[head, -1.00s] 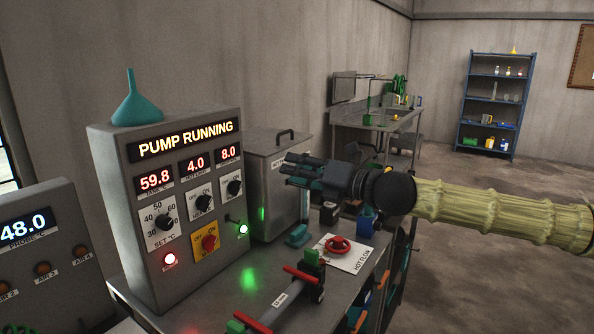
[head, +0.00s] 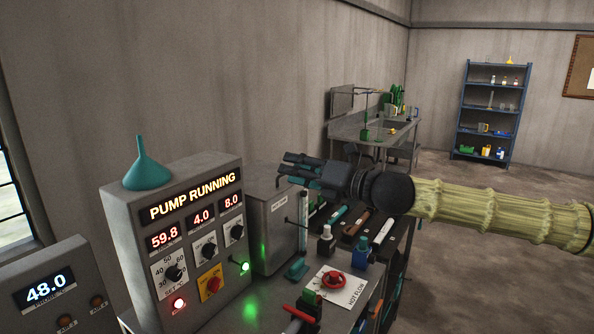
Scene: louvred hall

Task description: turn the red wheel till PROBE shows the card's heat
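The red wheel (head: 334,280) lies on a white card marked HOT FLOW (head: 352,291) on the bench, in the head view. My gripper (head: 290,168) is above and behind it, up by the grey tank, pointing left and not touching the wheel. Its fingers look dark and spread a little, but I cannot tell for sure whether they are open. A control panel (head: 200,240) reads PUMP RUNNING, with 59.8, 4.0 and 8.0. I see no card giving a heat value.
A grey tank (head: 270,230) stands right of the panel, with a teal funnel (head: 148,167) on the panel's top. Bottles and tools crowd the bench behind the wheel. A sink bench (head: 375,130) and blue shelf (head: 486,110) stand farther back. Floor at the right is clear.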

